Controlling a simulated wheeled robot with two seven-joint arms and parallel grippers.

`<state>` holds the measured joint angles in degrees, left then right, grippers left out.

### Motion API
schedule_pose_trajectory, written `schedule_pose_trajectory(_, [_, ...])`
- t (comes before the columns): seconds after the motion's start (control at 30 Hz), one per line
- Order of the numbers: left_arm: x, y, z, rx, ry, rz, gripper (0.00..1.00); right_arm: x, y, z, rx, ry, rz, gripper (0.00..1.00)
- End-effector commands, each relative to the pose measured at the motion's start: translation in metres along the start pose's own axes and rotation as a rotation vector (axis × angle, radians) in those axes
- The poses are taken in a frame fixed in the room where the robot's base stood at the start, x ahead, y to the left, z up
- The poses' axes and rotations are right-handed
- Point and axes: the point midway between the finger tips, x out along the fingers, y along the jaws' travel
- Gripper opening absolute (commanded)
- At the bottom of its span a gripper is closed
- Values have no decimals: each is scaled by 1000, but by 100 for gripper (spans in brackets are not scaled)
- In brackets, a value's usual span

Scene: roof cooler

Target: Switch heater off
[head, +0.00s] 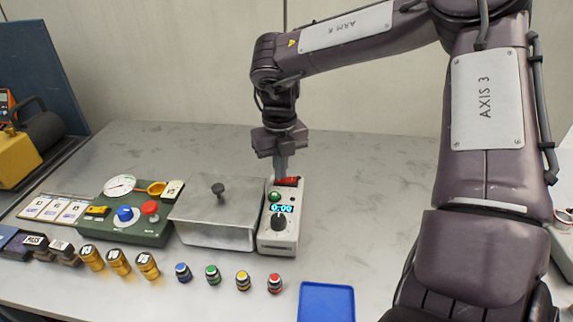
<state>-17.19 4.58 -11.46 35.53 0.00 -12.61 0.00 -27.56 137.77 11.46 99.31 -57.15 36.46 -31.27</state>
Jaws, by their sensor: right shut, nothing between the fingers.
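The heater control looks to be the white box (278,240) near the middle of the table. It has a lit display (282,209) reading 0:00, a black knob (279,222), a green button (275,197) and a red switch (289,182) at its far end. My right gripper (281,174) points down, shut and empty, with its fingertips at or just above the red switch. I cannot tell if they touch it. The fingers partly hide the switch, and its position is unclear. A metal lidded box (217,228) stands directly left of the white box. My left gripper is not in view.
A green panel (155,231) with a gauge, a blue knob and a red button stands further left. Several brass weights (119,262) and coloured caps (212,275) line the front. A blue tray (326,303) lies at the front right. The table behind is clear.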

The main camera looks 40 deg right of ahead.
Motion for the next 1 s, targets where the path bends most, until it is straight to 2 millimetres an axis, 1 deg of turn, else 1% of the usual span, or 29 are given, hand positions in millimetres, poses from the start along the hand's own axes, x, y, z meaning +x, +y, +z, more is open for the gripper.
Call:
schedule_pose_trajectory(0.03, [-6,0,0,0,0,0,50,-6,0,0,0,-1,0,0])
schedule_pose_trajectory(0.1, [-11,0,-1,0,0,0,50,-13,0,0,0,-1,0,0])
schedule_pose_trajectory(0.73, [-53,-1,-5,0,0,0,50,-64,0,0,0,-1,0,0])
schedule_pose_trajectory(0.83, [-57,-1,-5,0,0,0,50,-68,0,0,0,-1,0,0])
schedule_pose_trajectory(1.0, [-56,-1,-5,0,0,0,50,-67,0,0,0,0,0,0])
